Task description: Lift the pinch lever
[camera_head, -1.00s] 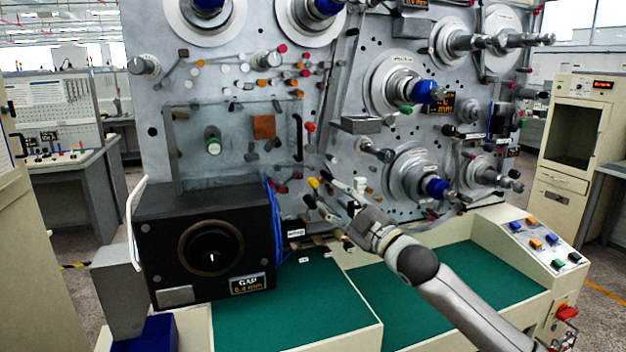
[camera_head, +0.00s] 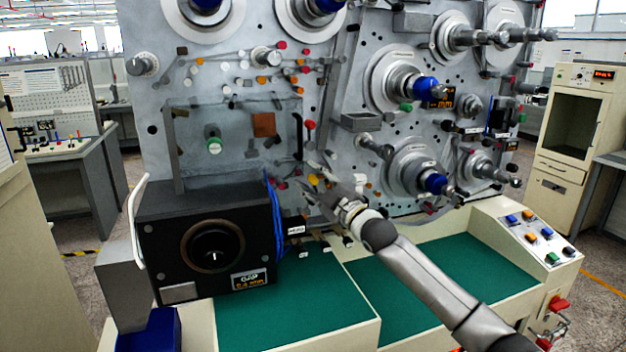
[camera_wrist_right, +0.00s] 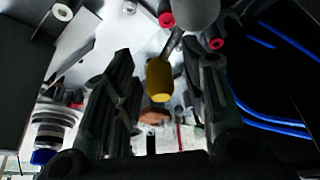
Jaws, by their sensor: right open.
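A lever with a yellow grip (camera_head: 312,180) sticks out low on the machine's grey panel, just right of the black box; I take it as the pinch lever. In the right wrist view its yellow grip (camera_wrist_right: 159,80) lies between the two dark fingers, with a visible gap on each side. My right gripper (camera_head: 308,185) is open around or just in front of the grip; the exact depth cannot be told. It also shows in the wrist view (camera_wrist_right: 165,95). The fingers partly hide the lever's surroundings in the head view. My left gripper is out of view.
A black gap-gauge box (camera_head: 165,245) stands left of the gripper, with blue cables (camera_head: 272,215) along its right side. Several rollers and spindles with blue ends (camera_head: 436,184) project from the panel.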

